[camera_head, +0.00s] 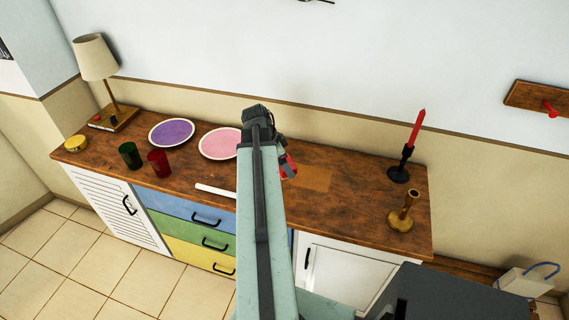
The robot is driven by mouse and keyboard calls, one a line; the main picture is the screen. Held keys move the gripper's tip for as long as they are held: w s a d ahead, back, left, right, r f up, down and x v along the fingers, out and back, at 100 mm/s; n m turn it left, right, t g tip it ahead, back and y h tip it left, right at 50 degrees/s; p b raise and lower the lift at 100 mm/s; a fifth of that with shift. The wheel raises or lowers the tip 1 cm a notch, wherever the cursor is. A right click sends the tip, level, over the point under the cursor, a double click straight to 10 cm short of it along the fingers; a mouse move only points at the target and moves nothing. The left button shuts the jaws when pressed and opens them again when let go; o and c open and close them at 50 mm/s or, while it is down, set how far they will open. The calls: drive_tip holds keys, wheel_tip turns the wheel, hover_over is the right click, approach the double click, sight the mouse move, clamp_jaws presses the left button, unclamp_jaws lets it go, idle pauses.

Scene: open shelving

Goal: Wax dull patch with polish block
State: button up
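A dull, lighter patch (314,179) shows on the wooden top of the sideboard (350,205), right of my arm. A small red object (290,168), possibly the polish block, shows at the patch's left edge, partly hidden by my arm. My gripper (284,164) is small and dark, beside my arm at the red object. My arm and wrist hide much of it, so I cannot tell whether its fingers are open or shut on the red object.
A purple plate (171,132), pink plate (219,143), green cup (130,155), red cup (159,163) and white stick (214,191) lie left of my arm. A red candle in a black holder (399,172) and a brass candlestick (402,216) stand right of the patch.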

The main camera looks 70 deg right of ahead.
drive_tip(key=shift+r, duration=0.35)
wheel_tip(320, 180, up, 3)
drive_tip(key=p, duration=0.3)
drive_tip(key=shift+r, duration=0.1)
drive_tip(key=shift+s, duration=0.1)
